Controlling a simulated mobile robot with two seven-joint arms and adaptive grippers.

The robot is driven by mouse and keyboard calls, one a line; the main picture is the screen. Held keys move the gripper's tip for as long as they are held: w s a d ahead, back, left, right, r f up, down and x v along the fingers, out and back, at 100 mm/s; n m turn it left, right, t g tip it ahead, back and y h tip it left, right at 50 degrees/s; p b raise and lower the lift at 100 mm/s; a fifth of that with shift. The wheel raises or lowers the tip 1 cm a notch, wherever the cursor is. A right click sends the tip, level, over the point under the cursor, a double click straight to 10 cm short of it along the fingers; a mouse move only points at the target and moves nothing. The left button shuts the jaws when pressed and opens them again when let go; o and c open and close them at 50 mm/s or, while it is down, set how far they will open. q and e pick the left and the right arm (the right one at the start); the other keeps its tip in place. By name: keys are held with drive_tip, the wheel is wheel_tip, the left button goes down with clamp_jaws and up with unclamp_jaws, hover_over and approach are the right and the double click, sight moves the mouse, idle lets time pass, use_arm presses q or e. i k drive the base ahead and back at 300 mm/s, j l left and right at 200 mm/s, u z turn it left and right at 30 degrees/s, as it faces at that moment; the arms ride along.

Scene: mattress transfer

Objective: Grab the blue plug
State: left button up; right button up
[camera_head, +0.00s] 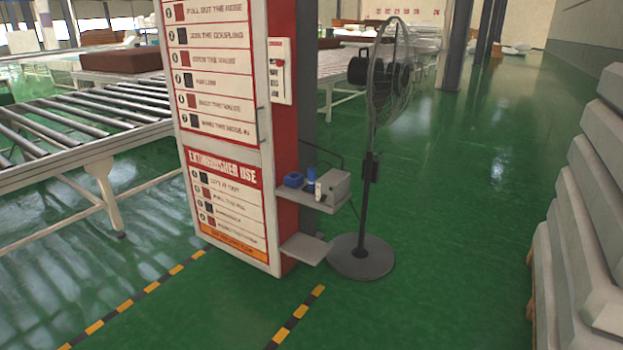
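Two blue items sit on a small grey shelf (318,204) on the side of the red and white fire-equipment cabinet. One is a low, blocky blue object (293,180) at the shelf's left. The other is a small upright blue piece (311,173) farther back. Both are small at this distance, and I cannot tell which one is the blue plug. A small white object (318,191) and a grey box (336,184) stand beside them. Neither of my grippers is in view.
The cabinet (225,120) stands left of the shelf. A black pedestal fan (365,200) stands close on its right. A lower shelf (305,248) juts out below. Roller conveyors (80,125) are at left, stacked mattresses (590,220) at right. Green floor (430,300) is clear in front.

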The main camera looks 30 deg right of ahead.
sight(312, 173)
drive_tip(key=i+l, duration=0.25)
drive_tip(key=l, duration=0.15)
drive_tip(key=i+l+u, duration=0.1)
drive_tip(key=i+l, duration=0.15)
drive_tip(key=l, duration=0.15)
drive_tip(key=i+l, duration=0.25)
drive_tip(key=l, duration=0.15)
drive_tip(key=i+l, duration=0.25)
drive_tip(key=l, duration=0.2)
drive_tip(key=j+u, duration=0.05)
